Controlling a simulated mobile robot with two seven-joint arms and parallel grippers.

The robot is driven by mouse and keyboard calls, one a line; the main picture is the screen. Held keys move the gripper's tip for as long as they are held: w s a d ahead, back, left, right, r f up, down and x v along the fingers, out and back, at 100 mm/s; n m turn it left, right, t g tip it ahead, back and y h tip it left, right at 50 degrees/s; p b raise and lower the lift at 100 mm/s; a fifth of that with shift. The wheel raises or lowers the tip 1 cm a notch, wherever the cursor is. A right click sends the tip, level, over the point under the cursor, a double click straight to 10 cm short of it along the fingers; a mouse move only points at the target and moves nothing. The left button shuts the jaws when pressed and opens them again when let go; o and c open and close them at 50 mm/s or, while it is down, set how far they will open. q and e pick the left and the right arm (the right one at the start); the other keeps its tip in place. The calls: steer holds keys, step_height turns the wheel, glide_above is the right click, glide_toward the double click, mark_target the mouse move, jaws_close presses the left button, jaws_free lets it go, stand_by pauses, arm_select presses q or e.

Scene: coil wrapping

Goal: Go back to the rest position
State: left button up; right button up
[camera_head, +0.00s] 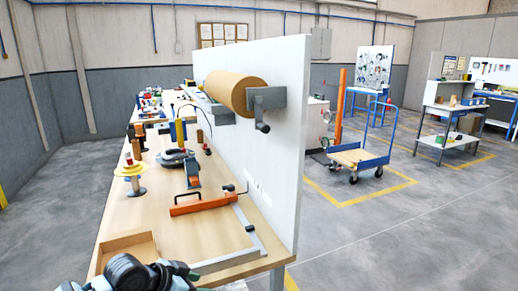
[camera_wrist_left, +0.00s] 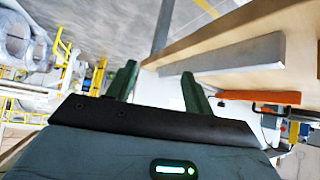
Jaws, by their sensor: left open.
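My left arm shows at the bottom left of the head view, near the front edge of the workbench. In the left wrist view my left gripper (camera_wrist_left: 158,82) has two green fingers spread apart with nothing between them. It is close to the wooden workbench (camera_wrist_left: 215,45) and the grey metal bar (camera_wrist_left: 235,57) on it. My right arm and gripper are in neither view.
The long workbench (camera_head: 185,230) carries an orange-handled tool (camera_head: 203,203), a cardboard tray (camera_head: 127,250) and a yellow-disc stand (camera_head: 131,172). A white panel (camera_head: 275,90) with a brown roll (camera_head: 235,92) stands along its right side. A blue trolley (camera_head: 360,155) stands beyond; floor is open right.

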arm_select(q)
steer(key=s+d+f+n+t, duration=0.2)
steer(key=s+f+n, duration=0.2)
steer(key=s+f, duration=1.1)
steer(key=s+a+f+n+y, duration=0.1)
steer(key=s+a+f+y, duration=0.1)
steer(key=s, duration=0.8)
steer(key=s+a+f+n+y, duration=0.2)
steer(key=s+a+f, duration=0.3)
steer(key=s, duration=0.6)
steer(key=shift+a+f+t+y, duration=0.15)
steer(key=shift+f+t+y, duration=0.3)
steer(key=shift+f, duration=0.5)
